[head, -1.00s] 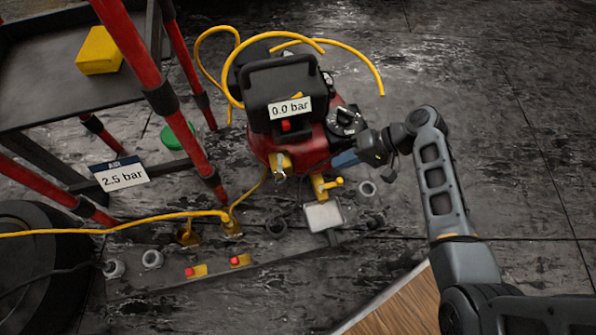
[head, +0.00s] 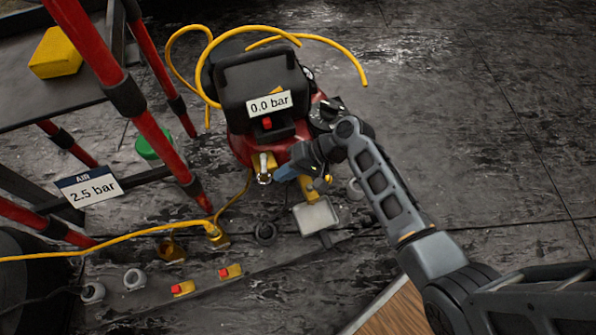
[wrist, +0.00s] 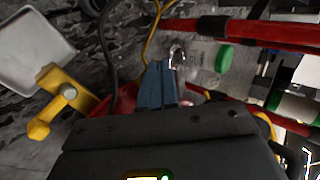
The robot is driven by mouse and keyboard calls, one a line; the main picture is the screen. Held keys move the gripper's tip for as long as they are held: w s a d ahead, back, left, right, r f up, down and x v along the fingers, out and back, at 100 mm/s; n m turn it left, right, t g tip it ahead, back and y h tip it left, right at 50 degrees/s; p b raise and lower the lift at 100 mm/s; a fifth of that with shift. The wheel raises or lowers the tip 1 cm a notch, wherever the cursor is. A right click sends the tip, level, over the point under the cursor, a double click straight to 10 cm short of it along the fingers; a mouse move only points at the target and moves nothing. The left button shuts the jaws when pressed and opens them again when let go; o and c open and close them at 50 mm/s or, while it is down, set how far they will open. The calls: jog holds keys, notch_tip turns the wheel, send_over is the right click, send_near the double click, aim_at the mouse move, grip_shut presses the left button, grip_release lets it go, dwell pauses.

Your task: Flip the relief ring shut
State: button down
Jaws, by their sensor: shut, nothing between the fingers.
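The relief ring (head: 264,179) is a small silvery ring hanging at a brass fitting (head: 263,160) on the front of the red compressor (head: 240,147). My gripper (head: 284,174) has blue fingers and is just right of the ring in the head view. In the wrist view the fingers (wrist: 160,72) are shut with nothing between them, and the ring (wrist: 177,54) shows just beyond their tips. I cannot tell whether the fingers touch it. The compressor's display (head: 270,104) reads 0.0 bar.
A yellow-handled valve (head: 309,188) and a pale square plate (head: 316,216) are close below my gripper. A yellow hose (head: 130,235) runs along the floor at left. A red-legged cart (head: 150,125) stands left, with an AIR sign (head: 90,188) reading 2.5 bar. Floor at right is clear.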

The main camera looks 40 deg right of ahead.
aim_at(261, 181)
jog(key=shift+w+a, duration=0.15)
jog(key=shift+a, duration=0.05)
jog(key=shift+a+r+m+t+p, duration=0.1)
jog(key=shift+a+m+t+p, duration=0.3)
jog(key=shift+p, duration=0.4)
jog(key=a+m+h+p, duration=0.1)
jog(key=p, duration=0.1)
jog(key=a+m+t+p, duration=0.1)
jog(key=p, duration=0.1)
jog(key=shift+r+m+h, duration=0.25)
jog(key=shift+m+h, duration=0.15)
jog(key=shift+w+a+m+t+h+p, duration=0.2)
jog(key=shift+a+m+t+h+p, duration=0.6)
jog(key=shift+p, duration=0.45)
jog(key=w+a+m+p, duration=0.1)
jog(key=p, duration=0.1)
jog(key=w+a+m+h+p, duration=0.1)
jog(key=w+a, duration=0.1)
jog(key=shift+w+f+m+p, duration=0.1)
jog(key=shift+f+m+p, duration=0.2)
jog(key=shift+f+p, duration=0.05)
jog(key=shift+d, duration=0.2)
